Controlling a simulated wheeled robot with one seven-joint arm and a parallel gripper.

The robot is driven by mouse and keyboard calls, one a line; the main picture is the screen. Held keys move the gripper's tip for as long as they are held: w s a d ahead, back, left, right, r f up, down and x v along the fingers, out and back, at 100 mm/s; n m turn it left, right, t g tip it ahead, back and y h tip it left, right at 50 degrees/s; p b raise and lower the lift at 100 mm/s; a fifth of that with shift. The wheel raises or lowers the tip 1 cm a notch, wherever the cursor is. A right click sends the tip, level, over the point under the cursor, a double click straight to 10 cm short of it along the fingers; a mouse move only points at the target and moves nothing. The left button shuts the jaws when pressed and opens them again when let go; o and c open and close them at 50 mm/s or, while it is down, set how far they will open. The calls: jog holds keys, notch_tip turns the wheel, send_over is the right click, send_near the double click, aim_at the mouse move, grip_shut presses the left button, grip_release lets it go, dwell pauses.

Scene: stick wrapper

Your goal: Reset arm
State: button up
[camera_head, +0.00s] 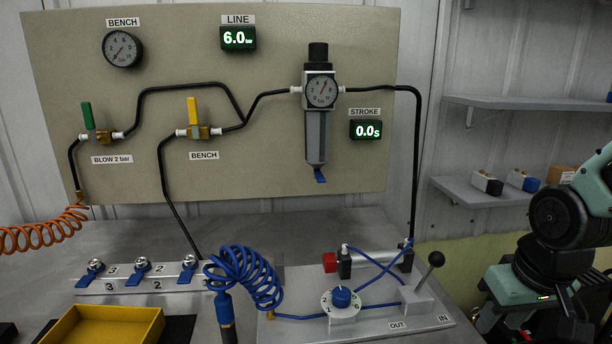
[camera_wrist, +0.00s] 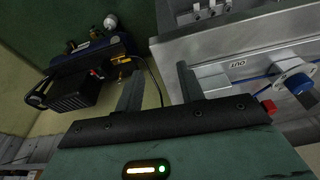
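My gripper (camera_wrist: 160,88) shows in the wrist view with its two dark fingers apart. Nothing is held between them. The fingers point past the edge of the grey bench (camera_wrist: 240,40), which lies to their right in that view. In the head view my arm is folded at the right edge, beside the bench, and the gripper itself is out of that picture.
The bench carries the valve plate (camera_head: 440,323) with a black-knobbed lever (camera_head: 436,259), a blue dial (camera_head: 341,297), a coiled blue hose (camera_head: 245,275) and a yellow tray (camera_head: 75,318). Shelves (camera_head: 480,191) hang behind my arm. A dark machine (camera_wrist: 75,90) stands left in the wrist view.

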jog(key=s+a+f+n+g+b, duration=0.1)
jog(key=s+a+f+n+b, duration=0.4)
jog(key=a, duration=0.4)
jog(key=s+a+f+n+g+b, duration=0.2)
jog(key=s+a+f+n+b, duration=0.1)
jog(key=s+a, duration=0.5)
notch_tip(320, 180, up, 17)
jog(key=p, duration=1.6)
jog(key=shift+w+f+m, duration=0.15)
jog(key=shift+w+m, duration=0.15)
